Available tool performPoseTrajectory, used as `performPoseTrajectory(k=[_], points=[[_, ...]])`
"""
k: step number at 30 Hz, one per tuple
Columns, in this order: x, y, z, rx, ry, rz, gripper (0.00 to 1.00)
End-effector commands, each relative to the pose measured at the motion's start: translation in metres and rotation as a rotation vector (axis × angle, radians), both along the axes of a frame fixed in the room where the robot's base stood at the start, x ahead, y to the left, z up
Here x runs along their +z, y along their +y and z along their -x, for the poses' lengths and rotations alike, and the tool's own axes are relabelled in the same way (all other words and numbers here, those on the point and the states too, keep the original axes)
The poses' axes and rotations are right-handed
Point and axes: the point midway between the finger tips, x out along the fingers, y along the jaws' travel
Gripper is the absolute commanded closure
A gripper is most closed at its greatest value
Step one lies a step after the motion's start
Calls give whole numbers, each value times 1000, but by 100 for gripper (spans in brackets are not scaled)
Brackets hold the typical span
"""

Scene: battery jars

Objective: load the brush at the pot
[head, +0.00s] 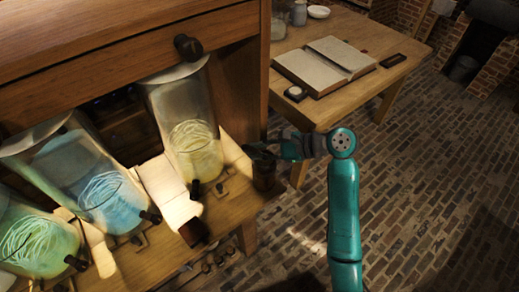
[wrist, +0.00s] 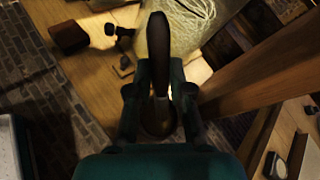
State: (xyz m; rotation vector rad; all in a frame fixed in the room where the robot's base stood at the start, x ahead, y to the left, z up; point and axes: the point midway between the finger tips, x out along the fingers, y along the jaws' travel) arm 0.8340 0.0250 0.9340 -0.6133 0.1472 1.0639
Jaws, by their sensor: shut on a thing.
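My gripper (head: 278,147) is at the right end of the wooden bench, shut on the brush. In the wrist view the brush (wrist: 157,38) shows as a dark, rounded handle between the two fingers of my gripper (wrist: 160,82). The pot (head: 264,174) is a small dark brown vessel near the bench's right edge, right below my gripper. In the wrist view the pot (wrist: 158,120) shows partly between the fingers, below the handle. The brush's bristles are hidden, so I cannot tell whether they are inside the pot.
Glass jars with glowing coils stand left of the pot: yellow (head: 195,150), blue (head: 108,200) and green (head: 38,240). A dark brown block (head: 194,232) lies on the bench front. A wooden post rises behind the pot. A table (head: 375,35) with an open book (head: 325,65) stands behind.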

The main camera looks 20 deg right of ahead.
Motion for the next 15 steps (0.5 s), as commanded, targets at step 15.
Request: performPoseTrajectory(k=[15], points=[[-5, 0, 0, 0, 1, 0, 100]])
